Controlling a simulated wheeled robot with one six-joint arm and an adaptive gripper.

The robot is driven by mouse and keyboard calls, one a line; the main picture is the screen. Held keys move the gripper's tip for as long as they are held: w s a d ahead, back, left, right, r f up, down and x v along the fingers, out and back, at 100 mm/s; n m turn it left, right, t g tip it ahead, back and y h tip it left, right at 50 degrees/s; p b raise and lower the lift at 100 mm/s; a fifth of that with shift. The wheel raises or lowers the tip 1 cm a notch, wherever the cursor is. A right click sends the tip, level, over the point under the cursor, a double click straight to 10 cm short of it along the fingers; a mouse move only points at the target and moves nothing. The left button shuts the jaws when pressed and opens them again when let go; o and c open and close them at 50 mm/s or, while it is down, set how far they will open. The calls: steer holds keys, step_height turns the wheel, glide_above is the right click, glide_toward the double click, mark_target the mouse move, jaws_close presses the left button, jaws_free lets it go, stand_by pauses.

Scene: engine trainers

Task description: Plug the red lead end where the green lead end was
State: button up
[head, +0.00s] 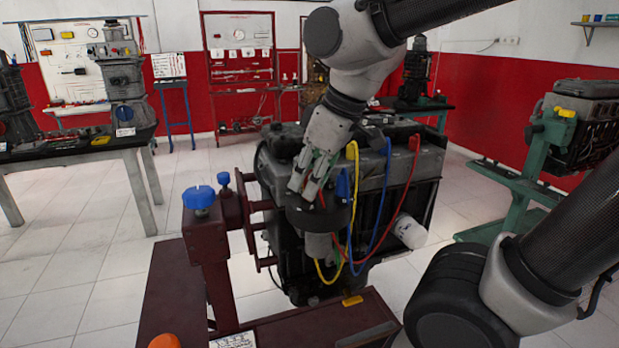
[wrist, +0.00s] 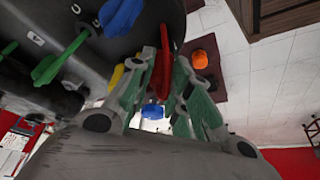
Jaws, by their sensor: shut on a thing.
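My gripper (head: 305,190) is over the dark round distributor cap (head: 318,217) on the engine's near side. In the wrist view my gripper (wrist: 165,75) has its fingers closed on both sides of the red lead end (wrist: 163,60), which stands at the cap's edge. I cannot tell whether its tip is seated in a socket. The green lead end (wrist: 62,60) shows to the left in the wrist view, apart from my fingers; its contact is unclear. A blue lead end (wrist: 120,15) and a yellow lead end (wrist: 118,76) are closer to my gripper.
The engine (head: 400,180) stands on a dark red stand (head: 180,285). Yellow, blue and red leads loop from its top close to my gripper's right. The stand's post has a blue knob (head: 198,197). Open tiled floor lies to the left.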

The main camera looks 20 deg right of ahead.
steer(key=shift+f, duration=0.15)
steer(key=o, duration=0.9)
steer(key=shift+o, duration=0.2)
steer(key=v, duration=1.2)
steer(key=s+d+f+m+t+h, duration=0.1)
steer(key=s+d+f+m+h, duration=0.2)
steer(key=d+f+m, duration=0.6)
steer(key=d+f, duration=0.2)
steer(key=d, duration=0.3)
steer(key=shift+s+d, duration=0.25)
steer(key=shift+d, duration=0.15)
